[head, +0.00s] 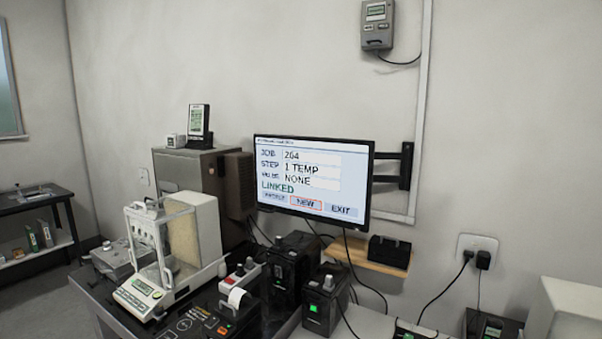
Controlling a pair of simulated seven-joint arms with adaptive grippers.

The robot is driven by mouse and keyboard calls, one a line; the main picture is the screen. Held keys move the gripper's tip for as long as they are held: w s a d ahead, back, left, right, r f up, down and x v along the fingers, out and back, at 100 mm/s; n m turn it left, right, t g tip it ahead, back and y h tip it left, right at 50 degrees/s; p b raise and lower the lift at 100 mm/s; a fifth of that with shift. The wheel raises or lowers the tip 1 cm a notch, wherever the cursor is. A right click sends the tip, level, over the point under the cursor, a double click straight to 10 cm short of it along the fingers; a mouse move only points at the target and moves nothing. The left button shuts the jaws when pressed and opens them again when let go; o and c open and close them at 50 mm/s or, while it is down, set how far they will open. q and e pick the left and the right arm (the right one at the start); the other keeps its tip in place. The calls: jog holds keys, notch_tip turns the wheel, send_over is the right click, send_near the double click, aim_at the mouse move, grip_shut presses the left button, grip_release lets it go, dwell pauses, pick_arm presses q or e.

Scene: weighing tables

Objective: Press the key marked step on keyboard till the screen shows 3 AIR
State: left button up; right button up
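The screen (313,180) hangs on a wall arm at the middle of the head view. It reads JOB 264, STEP 1 TEMP, a third line with NONE, and LINKED below. A row of on-screen buttons runs along its bottom, with NEW outlined in red and EXIT to its right. I cannot make out a keyboard or a key marked step in this view. Neither of my grippers shows.
A balance with a glass draft shield (150,296) stands on the dark table at left. A wooden shelf (372,262) is on the wall, and cables hang below the screen.

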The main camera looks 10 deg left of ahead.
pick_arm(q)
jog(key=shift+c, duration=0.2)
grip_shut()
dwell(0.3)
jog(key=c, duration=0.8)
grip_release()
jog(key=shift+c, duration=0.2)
